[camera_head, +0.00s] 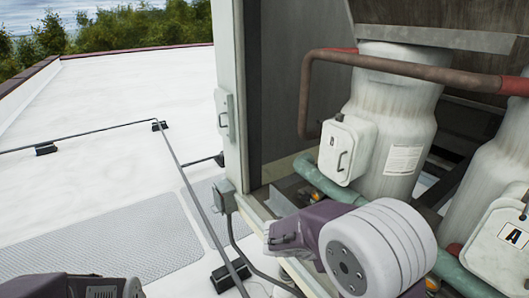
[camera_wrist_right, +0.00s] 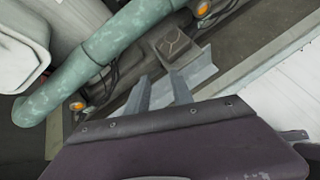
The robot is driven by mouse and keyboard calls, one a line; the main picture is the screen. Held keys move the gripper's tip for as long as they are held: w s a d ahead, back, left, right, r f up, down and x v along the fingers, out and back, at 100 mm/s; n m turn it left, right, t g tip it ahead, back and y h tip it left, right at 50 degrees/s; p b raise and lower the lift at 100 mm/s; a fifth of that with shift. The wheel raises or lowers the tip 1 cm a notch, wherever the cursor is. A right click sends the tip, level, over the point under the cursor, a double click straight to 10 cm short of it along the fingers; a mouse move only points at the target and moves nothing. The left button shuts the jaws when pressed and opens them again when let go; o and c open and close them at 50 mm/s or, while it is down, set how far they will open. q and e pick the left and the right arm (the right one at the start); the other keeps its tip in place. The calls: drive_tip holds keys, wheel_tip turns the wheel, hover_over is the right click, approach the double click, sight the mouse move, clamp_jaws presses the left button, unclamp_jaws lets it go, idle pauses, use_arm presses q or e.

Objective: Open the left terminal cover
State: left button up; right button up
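The left terminal cover (camera_head: 346,150) is a pale, boxy cover with a dark handle on the front of the left compressor (camera_head: 396,120). It looks closed. A second cover (camera_head: 501,247), with a label "A", is on the right compressor. My right gripper (camera_wrist_right: 160,84) shows in the right wrist view with its two fingers apart and nothing seen between them. It is low, below the left cover and clear of it. In the head view my right arm hides its fingers. Part of my left arm shows at the bottom left; its fingers are not in view.
A green pipe (camera_head: 327,184) runs below the left cover, and a rusty pipe (camera_head: 306,92) bends down beside it. The cabinet post (camera_head: 228,60) stands to the left. Thin conduit (camera_head: 186,180) crosses the white roof. The roof at left is mostly free.

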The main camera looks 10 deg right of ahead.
drive_tip(key=s+a+f+m+g+y, duration=0.2)
drive_tip(key=s+f+m+g+y, duration=0.35)
drive_tip(key=s, duration=0.55)
drive_tip(key=w+a+f+m+t+y, duration=0.1)
drive_tip(key=a+f+m+t+y, duration=0.3)
drive_tip(key=a+m, duration=0.6)
drive_tip(key=shift+w+a+f+m+y, duration=0.15)
drive_tip(key=shift+w+f+m+y, duration=0.2)
drive_tip(key=shift+m+y, duration=0.45)
drive_tip(key=shift+w+f+m, duration=0.1)
drive_tip(key=shift+m, duration=0.15)
drive_tip(key=shift+c, duration=0.3)
clamp_jaws()
